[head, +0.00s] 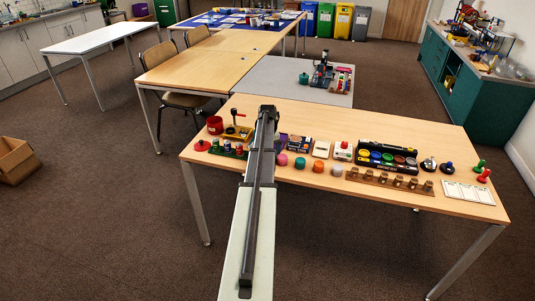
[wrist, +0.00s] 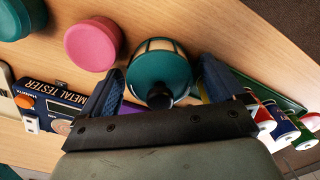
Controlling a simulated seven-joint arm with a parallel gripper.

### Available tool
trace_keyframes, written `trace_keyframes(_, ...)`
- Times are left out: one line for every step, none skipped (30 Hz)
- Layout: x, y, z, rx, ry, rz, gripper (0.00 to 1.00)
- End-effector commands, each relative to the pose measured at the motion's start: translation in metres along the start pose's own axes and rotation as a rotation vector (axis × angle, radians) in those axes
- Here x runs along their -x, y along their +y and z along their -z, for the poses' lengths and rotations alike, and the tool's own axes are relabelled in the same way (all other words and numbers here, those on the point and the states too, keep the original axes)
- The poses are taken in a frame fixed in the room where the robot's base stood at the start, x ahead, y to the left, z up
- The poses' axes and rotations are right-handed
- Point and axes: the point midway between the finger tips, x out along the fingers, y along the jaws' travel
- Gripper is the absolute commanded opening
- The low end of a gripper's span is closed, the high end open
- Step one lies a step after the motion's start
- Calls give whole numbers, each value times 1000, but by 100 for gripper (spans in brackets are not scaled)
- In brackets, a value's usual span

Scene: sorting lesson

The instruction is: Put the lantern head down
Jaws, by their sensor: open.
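The lantern head (wrist: 157,50) shows in the wrist view as a round piece with a teal cap, a pale band around it and a black knob facing the camera. It appears to be on the wooden table. My gripper (wrist: 163,76) is open, with one dark blue padded finger on each side of the lantern head. I cannot tell whether either finger touches it. In the head view my arm hides the lantern head and the gripper.
A pink round piece (wrist: 93,44) and a teal one (wrist: 20,16) lie left of the lantern head. The metal tester box (wrist: 62,98) is by the left finger. A green rack (wrist: 285,102) with coloured cylinders is close on the right.

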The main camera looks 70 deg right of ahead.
Motion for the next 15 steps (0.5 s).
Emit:
trace_keyframes(0, 0, 0, 0, 0, 0, 96)
trace_keyframes(0, 0, 0, 0, 0, 0, 96)
trace_keyframes(1, 0, 0, 0, 0, 0, 96)
trace_keyframes(1, 0, 0, 0, 0, 0, 96)
trace_keyframes(2, 0, 0, 0, 0, 0, 96)
trace_keyframes(5, 0, 0, 0, 0, 0, 96)
trace_keyframes(7, 0, 0, 0, 0, 0, 96)
trace_keyframes(10, 0, 0, 0, 0, 0, 96)
trace_keyframes(14, 0, 0, 0, 1, 0, 96)
trace_keyframes(18, 0, 0, 0, 1, 0, 96)
trace_keyframes(23, 0, 0, 0, 2, -1, 96)
trace_keyframes(30, 0, 0, 0, 2, -1, 96)
trace_keyframes(35, 0, 0, 0, 2, -1, 96)
trace_keyframes(41, 0, 0, 0, 2, -1, 96)
trace_keyframes(48, 0, 0, 0, 2, -1, 96)
